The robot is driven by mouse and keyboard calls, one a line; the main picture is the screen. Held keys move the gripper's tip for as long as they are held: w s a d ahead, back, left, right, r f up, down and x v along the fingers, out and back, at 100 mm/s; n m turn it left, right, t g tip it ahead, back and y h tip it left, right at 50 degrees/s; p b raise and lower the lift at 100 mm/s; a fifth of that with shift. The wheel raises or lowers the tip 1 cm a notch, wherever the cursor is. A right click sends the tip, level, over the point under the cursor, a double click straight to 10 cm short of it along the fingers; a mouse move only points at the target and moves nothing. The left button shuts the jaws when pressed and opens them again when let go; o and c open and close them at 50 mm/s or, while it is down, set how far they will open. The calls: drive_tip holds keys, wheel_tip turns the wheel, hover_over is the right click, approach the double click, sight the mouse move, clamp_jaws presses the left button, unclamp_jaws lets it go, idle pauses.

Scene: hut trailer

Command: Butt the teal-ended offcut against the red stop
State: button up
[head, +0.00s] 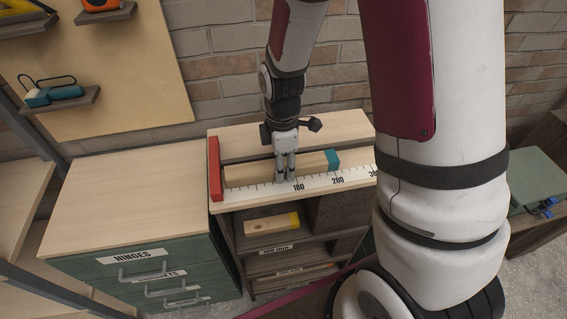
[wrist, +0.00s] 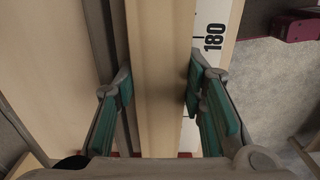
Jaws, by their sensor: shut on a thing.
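The teal-ended offcut (head: 250,172) is a pale wooden bar lying lengthwise along the white ruler strip (head: 255,190), with its teal end (head: 333,160) on the right. The red stop (head: 215,168) stands upright at the left end of the board. The offcut's plain left end is very close to the stop; I cannot tell whether they touch. My gripper (head: 286,177) is shut across the offcut near its middle, left of the 180 mark. In the wrist view the offcut (wrist: 160,70) runs between both green-padded fingers (wrist: 158,90), and its ends are not clear there.
A yellow-ended offcut (head: 270,224) lies on a shelf below the board. A green drawer cabinet (head: 100,269) with a bare wooden top stands at the left.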

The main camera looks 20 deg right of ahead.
drive_tip(key=shift+w+a, duration=0.1)
drive_tip(key=shift+a, duration=0.45)
drive_tip(key=o, duration=1.4)
drive_tip(key=shift+c, duration=0.2)
wheel_tip(320, 180, up, 12)
drive_tip(key=s+d+r+m+t+b, duration=0.1)
drive_tip(key=s+r+m+t, duration=0.4)
drive_tip(key=s+r+m, duration=0.9)
drive_tip(key=shift+d+r+m+t, duration=0.2)
drive_tip(key=shift+m+t, duration=0.1)
drive_tip(key=shift+m, duration=0.6)
